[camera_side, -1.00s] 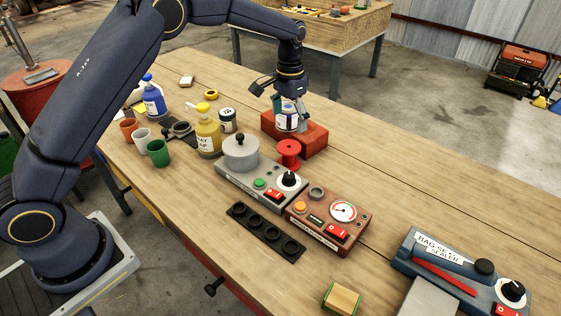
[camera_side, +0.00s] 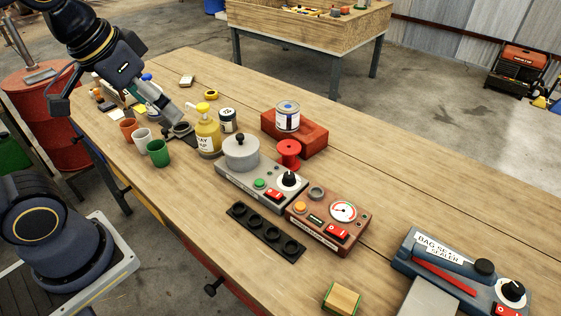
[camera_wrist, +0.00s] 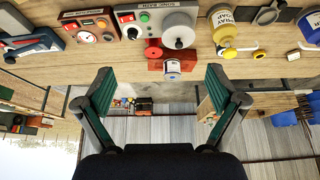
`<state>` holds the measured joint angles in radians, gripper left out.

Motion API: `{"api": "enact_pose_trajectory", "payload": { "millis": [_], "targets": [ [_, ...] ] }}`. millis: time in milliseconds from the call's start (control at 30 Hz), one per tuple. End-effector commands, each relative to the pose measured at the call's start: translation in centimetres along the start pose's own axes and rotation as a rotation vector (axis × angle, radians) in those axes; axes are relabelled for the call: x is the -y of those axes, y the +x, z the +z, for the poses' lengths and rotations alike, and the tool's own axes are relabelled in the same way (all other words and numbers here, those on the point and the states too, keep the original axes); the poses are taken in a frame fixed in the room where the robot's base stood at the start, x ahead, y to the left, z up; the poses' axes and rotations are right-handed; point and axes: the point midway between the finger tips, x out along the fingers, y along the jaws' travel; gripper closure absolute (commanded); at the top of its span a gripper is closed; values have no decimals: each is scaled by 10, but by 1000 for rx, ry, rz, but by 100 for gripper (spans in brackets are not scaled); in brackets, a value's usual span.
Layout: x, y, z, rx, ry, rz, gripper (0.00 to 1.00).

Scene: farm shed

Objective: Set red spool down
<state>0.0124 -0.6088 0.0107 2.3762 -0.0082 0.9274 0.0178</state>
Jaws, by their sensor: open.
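The spool also shows in the wrist view (camera_wrist: 153,52), beside the block. A white-and-blue can (camera_side: 287,119) stands upright on the red block. My gripper (camera_wrist: 158,88) is open and empty, its two dark green fingers wide apart. In the side view it is at the upper left, well away from the spool and tilted.
Cups, a yellow bottle (camera_side: 208,131) and a blue bottle crowd the table's left. A gauge box (camera_side: 328,218), a black ring strip (camera_side: 265,231) and a bag sealer (camera_side: 450,265) lie to the right.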

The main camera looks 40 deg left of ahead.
Motion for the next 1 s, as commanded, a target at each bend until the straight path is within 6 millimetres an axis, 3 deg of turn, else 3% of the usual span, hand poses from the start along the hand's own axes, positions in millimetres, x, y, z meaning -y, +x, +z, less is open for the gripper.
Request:
{"api": "enact_pose_trajectory", "payload": {
  "millis": [100,200,667,767,867,1000],
  "targets": [
    [1,0,25,-37,-9,-10,8],
    [2,2,32,-46,-13,-14,16],
    [5,2,35,-34,-2,-31,16],
    [25,1,40,-6,64,-123,16],
    [63,3,47,91,209,-303,16],
    [116,10,34,324,585,-603,16]
  ]
}}
